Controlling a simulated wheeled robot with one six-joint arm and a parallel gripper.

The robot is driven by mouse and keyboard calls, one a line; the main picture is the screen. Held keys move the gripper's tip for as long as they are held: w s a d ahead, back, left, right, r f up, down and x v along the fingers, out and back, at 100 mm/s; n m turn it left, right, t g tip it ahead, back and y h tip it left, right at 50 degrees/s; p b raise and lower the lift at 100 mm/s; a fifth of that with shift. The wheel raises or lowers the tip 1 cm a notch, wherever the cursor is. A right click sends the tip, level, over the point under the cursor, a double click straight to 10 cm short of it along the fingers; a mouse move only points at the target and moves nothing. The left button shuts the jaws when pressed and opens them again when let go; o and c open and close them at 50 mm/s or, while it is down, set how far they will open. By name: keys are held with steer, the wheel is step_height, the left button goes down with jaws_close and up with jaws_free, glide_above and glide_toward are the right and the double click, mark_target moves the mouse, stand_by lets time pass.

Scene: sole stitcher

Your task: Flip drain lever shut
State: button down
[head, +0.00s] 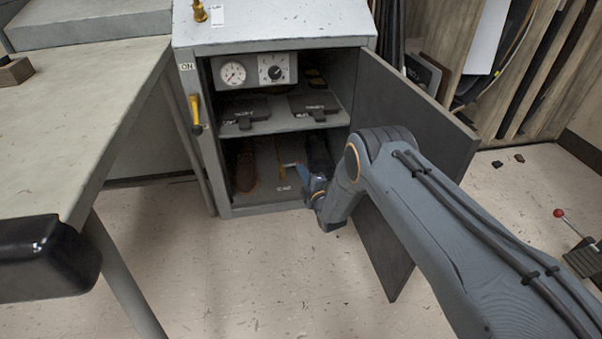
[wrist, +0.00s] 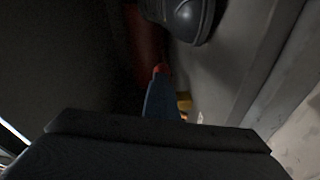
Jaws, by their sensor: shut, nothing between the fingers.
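A small yellow-orange piece (head: 288,166), perhaps the drain lever, shows at the back of the cabinet's lower compartment, above a small white label (head: 284,188). Its shape and position are too small to tell. My gripper (head: 308,181), with bluish fingers, is shut and empty at the opening of that compartment, low and to the right of this piece. In the wrist view the shut fingers appear as a blue bar with a red tip (wrist: 160,80). A yellow bit (wrist: 184,102) shows just right of them, partly hidden. I cannot tell whether they touch it.
A brown shoe (head: 245,168) stands left in the lower compartment and a dark shoe (head: 318,152) right. A shelf (head: 290,123) lies above them. The open cabinet door (head: 405,105) stands right, close to my arm. A yellow handle (head: 195,110) is on the cabinet's left post.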

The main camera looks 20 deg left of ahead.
steer(key=shift+w+r, duration=0.25)
steer(key=shift+w, duration=0.15)
